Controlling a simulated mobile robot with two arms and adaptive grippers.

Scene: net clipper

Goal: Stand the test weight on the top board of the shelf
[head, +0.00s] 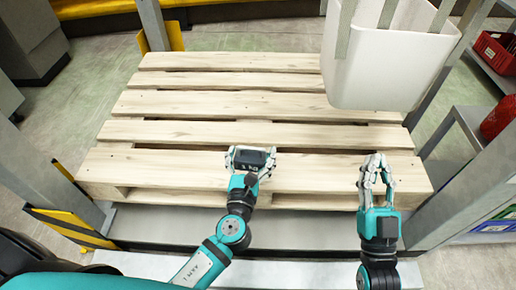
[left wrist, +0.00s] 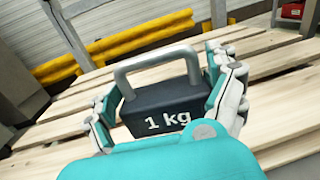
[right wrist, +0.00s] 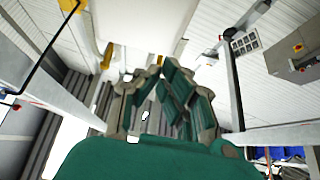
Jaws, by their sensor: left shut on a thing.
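The test weight is a dark block marked "1 kg" with a grey loop handle. In the head view the weight (head: 251,159) is in my left gripper (head: 250,155), over the near part of the pallet. In the left wrist view the weight (left wrist: 158,112) sits between the fingers of my left gripper (left wrist: 160,100), with its handle up. I cannot tell whether its underside touches the boards. My right gripper (head: 375,162) is empty, its fingertips drawn together, over the pallet's right front; it also shows in the right wrist view (right wrist: 160,72). I cannot tell which surface is the shelf's top board.
The wooden pallet (head: 225,134) is largely bare, between grey posts. A white bin (head: 385,65) with straps hangs over its back right. At the right, a grey rack (head: 462,140) holds a red crate (head: 495,52). Yellow guards (left wrist: 120,45) run behind.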

